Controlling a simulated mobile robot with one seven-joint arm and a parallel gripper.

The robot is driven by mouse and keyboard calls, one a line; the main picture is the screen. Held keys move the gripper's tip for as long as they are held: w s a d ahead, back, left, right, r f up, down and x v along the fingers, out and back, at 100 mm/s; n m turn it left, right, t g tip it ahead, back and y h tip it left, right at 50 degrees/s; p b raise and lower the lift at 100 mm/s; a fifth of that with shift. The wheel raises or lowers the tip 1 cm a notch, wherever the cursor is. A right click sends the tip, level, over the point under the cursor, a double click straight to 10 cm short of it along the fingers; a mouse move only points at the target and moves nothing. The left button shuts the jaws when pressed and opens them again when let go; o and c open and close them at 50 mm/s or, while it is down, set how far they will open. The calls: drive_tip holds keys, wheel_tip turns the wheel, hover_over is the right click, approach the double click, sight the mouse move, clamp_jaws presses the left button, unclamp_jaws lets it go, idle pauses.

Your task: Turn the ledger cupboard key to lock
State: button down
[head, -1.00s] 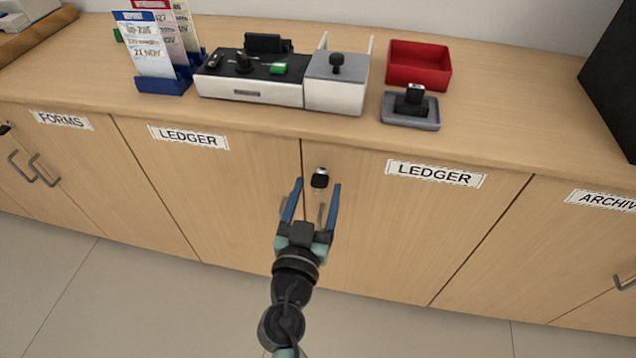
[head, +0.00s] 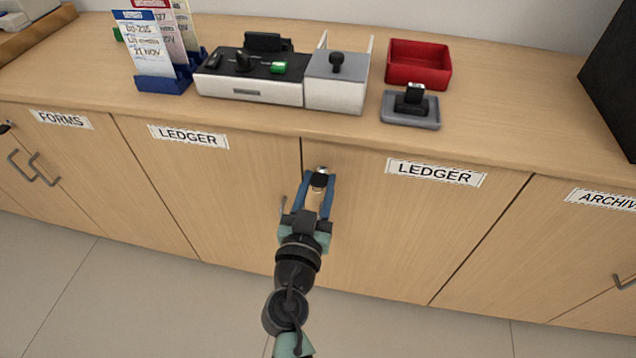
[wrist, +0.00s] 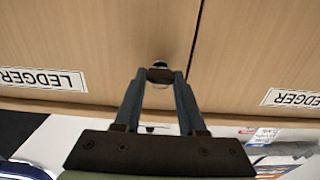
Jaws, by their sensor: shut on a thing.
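The ledger cupboard key (head: 319,181) has a black head and sits in the lock near the top of the right ledger door (head: 400,225), close to the seam between the two doors. My gripper (head: 319,183) is shut on the key's head, one blue finger on each side. In the wrist view the key's dark head (wrist: 160,75) shows between the fingertips, in front of the door. Both ledger doors are closed. The gripper hides part of the door handles below the lock.
On the counter above stand a black and white box unit (head: 250,78), a blue card rack (head: 165,83), a grey stamp pad tray (head: 410,120) and a red tray (head: 419,64). The counter edge lies just above the lock. The floor in front is clear.

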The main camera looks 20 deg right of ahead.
drive_tip(key=shift+n, duration=0.3)
drive_tip(key=n+b, duration=0.1)
drive_tip(key=n, duration=0.2)
drive_tip(key=shift+a+n, duration=0.1)
drive_tip(key=shift+n, duration=0.3)
drive_tip(key=n, duration=0.9)
drive_tip(key=shift+w, duration=0.1)
drive_tip(key=shift+f+n+p, duration=0.15)
drive_tip(key=shift+n+p, duration=0.45)
drive_tip(key=shift+n, duration=1.7)
drive_tip(key=shift+c, duration=2.4)
unclamp_jaws()
